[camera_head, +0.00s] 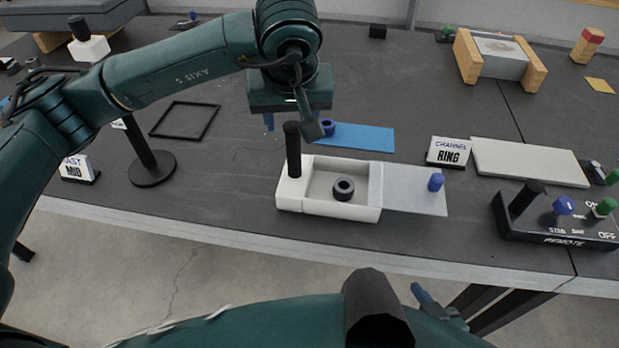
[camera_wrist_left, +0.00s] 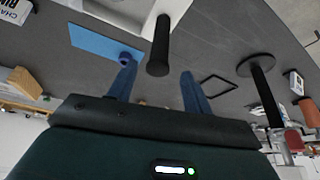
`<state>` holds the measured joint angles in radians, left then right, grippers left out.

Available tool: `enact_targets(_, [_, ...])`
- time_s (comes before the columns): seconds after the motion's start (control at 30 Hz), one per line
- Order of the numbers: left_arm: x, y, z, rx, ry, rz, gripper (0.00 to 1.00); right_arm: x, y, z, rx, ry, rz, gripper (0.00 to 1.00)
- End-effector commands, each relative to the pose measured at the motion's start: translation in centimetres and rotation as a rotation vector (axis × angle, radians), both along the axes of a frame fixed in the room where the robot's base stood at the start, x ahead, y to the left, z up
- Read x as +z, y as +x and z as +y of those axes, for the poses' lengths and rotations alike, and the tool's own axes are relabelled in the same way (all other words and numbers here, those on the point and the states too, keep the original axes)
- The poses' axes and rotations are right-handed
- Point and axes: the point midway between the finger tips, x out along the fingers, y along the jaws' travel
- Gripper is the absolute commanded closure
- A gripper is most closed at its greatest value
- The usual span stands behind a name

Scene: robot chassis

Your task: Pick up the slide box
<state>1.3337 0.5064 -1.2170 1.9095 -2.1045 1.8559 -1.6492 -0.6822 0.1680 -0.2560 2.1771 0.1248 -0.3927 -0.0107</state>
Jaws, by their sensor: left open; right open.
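The slide box (camera_head: 325,207) is a white open tray near the front of the table, with a dark ring (camera_head: 343,188) inside. A tall black post handle (camera_head: 292,150) stands at its left end. A pale grey slide lid (camera_head: 412,195) with a blue knob (camera_head: 435,182) extends from its right side. My left gripper (camera_head: 297,120) is open and empty, near the handle's top. In the left wrist view the handle (camera_wrist_left: 158,45) appears between the spread fingers (camera_wrist_left: 158,85), with no visible contact. My right gripper (camera_head: 437,302) is low at the front, partly hidden, apart from the box.
A blue mat (camera_head: 360,137) with a blue ring (camera_head: 328,127) lies behind the box. A CHANNEL RING sign (camera_head: 450,151), white plate (camera_head: 530,162) and REMOTE panel (camera_head: 555,225) stand right. A black stand (camera_head: 152,165) and square frame (camera_head: 186,121) are left.

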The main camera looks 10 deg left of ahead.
Motion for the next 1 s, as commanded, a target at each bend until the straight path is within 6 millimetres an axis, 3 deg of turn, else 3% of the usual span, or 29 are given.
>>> enact_targets(0.6, [-6.3,2.8,0.6,0.001,-0.004,0.003,0.50,0.3,-0.2,-0.1,0.005,-0.018,0.006,0.56])
enact_targets(0.87, [-6.5,2.9,0.6,0.000,-0.003,0.000,0.50,0.2,-0.2,-0.1,0.006,-0.020,0.007,0.56])
enact_targets(1.0, [-6.5,2.9,0.6,0.000,-0.003,0.000,0.61,0.2,-0.2,-0.1,0.006,-0.020,0.007,0.56])
